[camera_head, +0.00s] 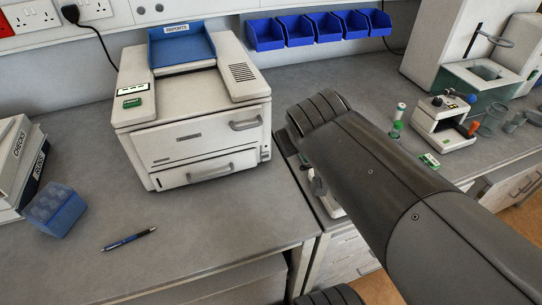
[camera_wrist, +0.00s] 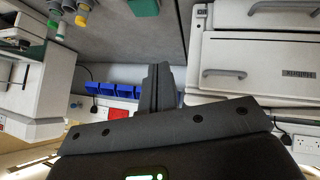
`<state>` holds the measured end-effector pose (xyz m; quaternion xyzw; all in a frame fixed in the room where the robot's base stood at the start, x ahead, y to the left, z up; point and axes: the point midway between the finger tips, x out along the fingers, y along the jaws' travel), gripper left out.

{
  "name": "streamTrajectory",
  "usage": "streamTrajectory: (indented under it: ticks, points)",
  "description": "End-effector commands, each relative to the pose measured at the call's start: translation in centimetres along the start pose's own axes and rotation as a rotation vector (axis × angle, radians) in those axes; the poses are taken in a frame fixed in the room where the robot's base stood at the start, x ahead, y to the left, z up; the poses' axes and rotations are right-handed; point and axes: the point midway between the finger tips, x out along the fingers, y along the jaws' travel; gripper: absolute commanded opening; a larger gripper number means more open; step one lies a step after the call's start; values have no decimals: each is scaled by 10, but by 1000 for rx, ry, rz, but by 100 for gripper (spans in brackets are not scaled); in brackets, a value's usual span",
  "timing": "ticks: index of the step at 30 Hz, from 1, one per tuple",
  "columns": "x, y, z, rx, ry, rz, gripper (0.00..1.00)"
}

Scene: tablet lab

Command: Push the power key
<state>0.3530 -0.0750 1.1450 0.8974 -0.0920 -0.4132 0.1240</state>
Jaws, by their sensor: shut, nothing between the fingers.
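The white printer (camera_head: 195,130) stands on the left bench with a blue top tray. A small dark key (camera_head: 265,154) sits low on the right edge of its front, likely the power key; its marking is too small to read. In the wrist view, which is upside down, the printer front (camera_wrist: 250,55) fills the right side, with a small matching mark (camera_wrist: 201,12) at the top near its edge. My gripper (camera_wrist: 158,75) is shut and empty, left of the printer front in that view and apart from it. In the head view my arm hides the gripper.
A green button (camera_head: 132,102) and small display lie on the printer's top left. A pen (camera_head: 129,239) and blue rack (camera_head: 54,209) lie on the bench. Blue bins (camera_head: 318,28) hang behind. Lab devices (camera_head: 444,122) stand on the right bench, past a gap.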

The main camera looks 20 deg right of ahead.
Motion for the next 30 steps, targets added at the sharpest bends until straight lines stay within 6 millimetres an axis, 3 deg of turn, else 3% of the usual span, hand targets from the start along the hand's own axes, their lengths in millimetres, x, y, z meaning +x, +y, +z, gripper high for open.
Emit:
streamTrajectory:
  ticks: [3,9,17,23,30]
  points:
    - [13,24,-23,-79,87,83,0]
    - [30,48,-59,-245,228,160,0]
    - [52,49,-89,-499,373,140,0]
    - [72,33,-91,-698,437,31,0]
    - [95,7,-62,-917,448,-194,0]
